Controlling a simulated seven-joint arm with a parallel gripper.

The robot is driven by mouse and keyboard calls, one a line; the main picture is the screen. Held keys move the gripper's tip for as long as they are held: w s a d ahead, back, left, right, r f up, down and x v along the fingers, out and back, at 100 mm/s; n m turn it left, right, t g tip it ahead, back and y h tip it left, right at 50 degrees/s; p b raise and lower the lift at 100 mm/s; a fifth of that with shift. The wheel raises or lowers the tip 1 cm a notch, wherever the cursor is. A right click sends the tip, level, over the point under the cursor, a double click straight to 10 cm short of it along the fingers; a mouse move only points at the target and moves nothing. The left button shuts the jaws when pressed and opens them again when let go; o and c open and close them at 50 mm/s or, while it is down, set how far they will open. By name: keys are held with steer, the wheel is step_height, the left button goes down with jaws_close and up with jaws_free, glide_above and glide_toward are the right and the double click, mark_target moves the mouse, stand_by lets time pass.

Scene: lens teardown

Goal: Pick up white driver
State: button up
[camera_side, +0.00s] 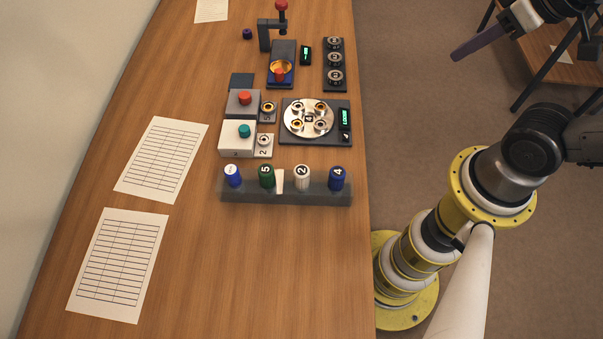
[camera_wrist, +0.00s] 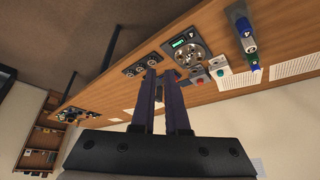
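The white driver (camera_side: 302,176), marked 2, stands upright in a dark, see-through rack (camera_side: 328,197) near the table's right edge. A green driver marked 5 (camera_side: 267,175) is to its left, and a dark blue one marked 4 (camera_side: 338,178) is to its right. A blue and white driver (camera_side: 232,175) is at the rack's left end. My gripper (camera_side: 456,54) is at upper right, beyond the table edge and well away from the rack. In the wrist view, its two purple fingers (camera_wrist: 159,76) stand apart with nothing held.
Behind the rack are a round metal plate (camera_side: 308,118) with several lens parts, a red-button box (camera_side: 243,103), a teal-button box (camera_side: 238,138) and a press stand (camera_side: 264,36). Printed sheets (camera_side: 162,160) lie at left. The table in front of the rack is clear.

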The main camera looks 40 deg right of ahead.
steer(key=o, duration=0.9)
steer(key=m+g+y, duration=0.4)
steer(key=m+g, duration=0.2)
steer(key=m, duration=1.2)
glide_above(304, 169)
steer(key=d, duration=0.5)
step_height(304, 169, down, 9)
steer(key=x, duration=0.7)
steer(key=shift+a+f, duration=0.25)
steer(key=shift+a, duration=0.15)
steer(key=shift+w+a+x, duration=0.1)
steer(key=shift+x, duration=1.3)
steer(key=shift+w+a+x, duration=0.1)
steer(key=shift+x, duration=1.25)
